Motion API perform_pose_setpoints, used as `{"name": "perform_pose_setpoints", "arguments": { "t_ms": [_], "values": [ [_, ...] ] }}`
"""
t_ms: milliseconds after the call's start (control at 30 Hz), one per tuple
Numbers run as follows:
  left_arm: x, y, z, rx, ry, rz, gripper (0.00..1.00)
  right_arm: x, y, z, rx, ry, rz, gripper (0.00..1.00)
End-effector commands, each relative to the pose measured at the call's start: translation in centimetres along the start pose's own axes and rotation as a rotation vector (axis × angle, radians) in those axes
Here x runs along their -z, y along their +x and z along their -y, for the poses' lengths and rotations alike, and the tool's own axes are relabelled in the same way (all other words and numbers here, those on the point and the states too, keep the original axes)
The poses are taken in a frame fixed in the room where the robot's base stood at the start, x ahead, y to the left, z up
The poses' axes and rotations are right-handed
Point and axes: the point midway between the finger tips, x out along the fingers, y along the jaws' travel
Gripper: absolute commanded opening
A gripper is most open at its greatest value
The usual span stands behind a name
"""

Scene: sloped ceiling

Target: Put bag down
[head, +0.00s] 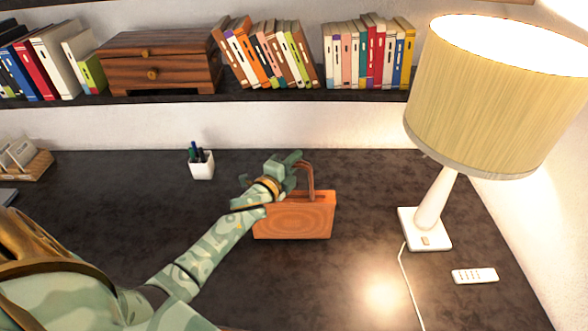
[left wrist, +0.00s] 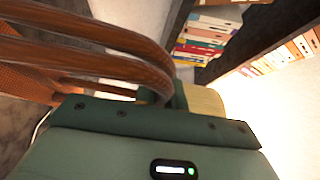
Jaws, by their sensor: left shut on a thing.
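The bag (head: 300,217) is an orange-brown, wood-toned handbag with a thin looped handle. It stands upright on or just above the dark desk (head: 130,235), in the middle of the head view; I cannot tell whether its base touches. My left gripper (head: 297,166) is shut on the bag's handle, above the bag's body. In the left wrist view the brown handle straps (left wrist: 90,38) run into the gripper, and part of the orange bag body (left wrist: 25,60) shows at the left. My right gripper is not in view.
A lamp (head: 430,215) with a large shade stands at the right, with a white remote (head: 474,275) nearby. A pen cup (head: 201,166) is behind left. A shelf (head: 240,96) holds books and a wooden box (head: 160,62). Desk around the bag is clear.

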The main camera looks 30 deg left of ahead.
Motion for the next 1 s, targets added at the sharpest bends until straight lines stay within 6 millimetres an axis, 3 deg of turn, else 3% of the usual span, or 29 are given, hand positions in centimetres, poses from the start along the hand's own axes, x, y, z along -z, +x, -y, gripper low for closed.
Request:
{"name": "perform_pose_setpoints", "arguments": {
  "t_ms": [133, 567, 600, 667, 1000],
  "values": [
    [-0.1, 0.0, -1.8, 0.002, 0.001, 0.002, 0.00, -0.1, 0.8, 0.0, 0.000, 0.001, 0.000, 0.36],
    [-0.1, 0.0, -2.3, 0.003, 0.002, 0.001, 0.00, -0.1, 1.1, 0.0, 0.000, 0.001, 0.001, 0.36],
    [-0.1, -0.1, -2.5, -0.003, 0.002, 0.002, 0.20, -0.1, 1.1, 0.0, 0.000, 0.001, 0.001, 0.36],
    [-0.1, -0.1, -2.4, -0.003, 0.002, 0.002, 0.33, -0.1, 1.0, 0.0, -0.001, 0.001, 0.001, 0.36],
    [-0.1, -0.1, -1.9, -0.003, 0.002, 0.002, 0.33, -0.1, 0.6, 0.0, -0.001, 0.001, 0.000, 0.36]
  ]
}}
